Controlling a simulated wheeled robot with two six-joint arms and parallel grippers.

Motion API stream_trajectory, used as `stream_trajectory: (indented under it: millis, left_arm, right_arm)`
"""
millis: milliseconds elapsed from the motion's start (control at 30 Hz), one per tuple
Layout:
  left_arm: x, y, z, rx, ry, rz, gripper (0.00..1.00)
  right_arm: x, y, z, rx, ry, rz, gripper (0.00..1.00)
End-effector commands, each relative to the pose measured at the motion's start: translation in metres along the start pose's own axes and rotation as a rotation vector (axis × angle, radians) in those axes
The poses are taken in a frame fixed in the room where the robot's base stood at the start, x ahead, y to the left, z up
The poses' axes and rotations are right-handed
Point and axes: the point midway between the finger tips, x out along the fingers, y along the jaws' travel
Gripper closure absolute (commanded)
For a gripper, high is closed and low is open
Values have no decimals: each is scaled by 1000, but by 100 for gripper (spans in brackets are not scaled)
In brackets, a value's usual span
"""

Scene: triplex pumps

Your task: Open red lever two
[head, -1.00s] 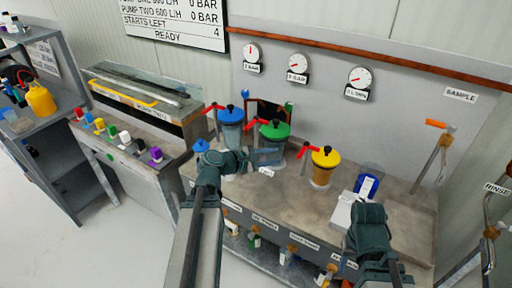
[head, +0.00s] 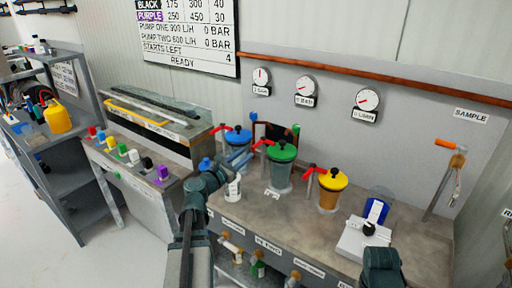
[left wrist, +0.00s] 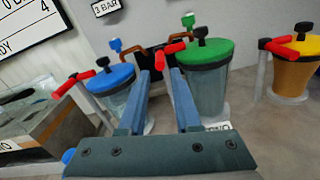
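Three red levers stand beside lidded pots on the bench. One red lever (head: 217,128) is by the blue-lidded pot (head: 238,136), one red lever (head: 262,143) by the green-lidded pot (head: 281,166), and one red lever (head: 313,170) by the yellow-lidded pot (head: 328,188). My left gripper (head: 240,159) is open and empty between the blue and green pots. In the left wrist view, its two fingers (left wrist: 160,76) point toward the green pot's lever (left wrist: 172,48), which appears just beyond them. I cannot tell whether they touch. My right gripper's fingers are hidden; its wrist shows at bottom right.
A small white container (head: 232,187) stands close to my left wrist. Gauges (head: 305,86) hang behind the pots.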

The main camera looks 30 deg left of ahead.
Motion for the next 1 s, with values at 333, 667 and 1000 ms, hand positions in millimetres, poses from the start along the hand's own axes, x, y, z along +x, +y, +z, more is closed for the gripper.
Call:
stream_trajectory:
  millis: [333, 667, 1000]
  left_arm:
    - [63, 1, 0, 1, 0, -2, 68]
    - [78, 0, 0, 1, 0, 0, 68]
    - [78, 0, 0, 1, 0, 0, 90]
  right_arm:
    - [0, 0, 0, 0, 0, 0, 50]
    - [0, 0, 0, 0, 0, 0, 50]
    - [0, 0, 0, 0, 0, 0, 50]
